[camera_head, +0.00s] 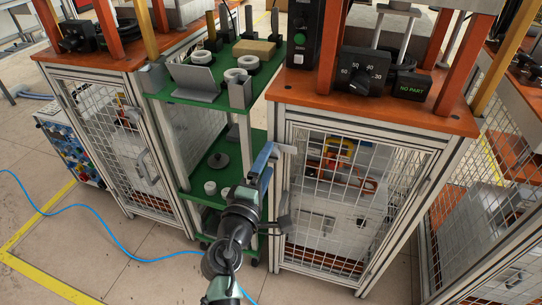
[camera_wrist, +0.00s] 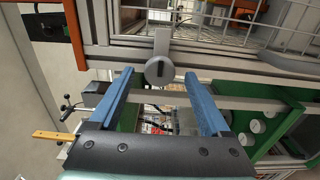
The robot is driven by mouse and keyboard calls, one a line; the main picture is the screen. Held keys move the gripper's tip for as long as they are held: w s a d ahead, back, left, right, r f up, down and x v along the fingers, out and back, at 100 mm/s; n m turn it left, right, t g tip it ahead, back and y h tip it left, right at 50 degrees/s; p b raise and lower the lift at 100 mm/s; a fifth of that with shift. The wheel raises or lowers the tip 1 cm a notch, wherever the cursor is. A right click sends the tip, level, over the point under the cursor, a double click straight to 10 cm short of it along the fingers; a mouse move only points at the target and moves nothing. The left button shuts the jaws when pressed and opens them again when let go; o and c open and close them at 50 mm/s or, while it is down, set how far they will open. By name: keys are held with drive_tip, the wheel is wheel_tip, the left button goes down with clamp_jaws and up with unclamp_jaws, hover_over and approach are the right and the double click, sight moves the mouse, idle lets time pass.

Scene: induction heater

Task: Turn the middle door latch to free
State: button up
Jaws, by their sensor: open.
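The middle door latch (camera_wrist: 160,71) is a round grey knob with a dark slot and a flat grey tab. In the wrist view the tab points up, across the frame toward the mesh door (camera_wrist: 225,38). My gripper (camera_wrist: 158,78) has its two blue fingers apart, with the knob between and just beyond the tips in the picture. I see no contact. In the head view my gripper (camera_head: 274,182) is at the left front post of the middle cabinet, beside its mesh door (camera_head: 350,190).
A green shelf rack (camera_head: 205,92) with metal parts stands just left of my gripper. The middle cabinet's orange top (camera_head: 375,108) carries a control box and a "NO PART" display (camera_head: 411,87). A blue hose (camera_head: 110,225) lies on the floor. Other mesh cabinets stand on both sides.

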sight(270, 157)
drive_tip(key=shift+x, duration=1.75)
drive_tip(key=shift+b, duration=0.3)
clamp_jaws()
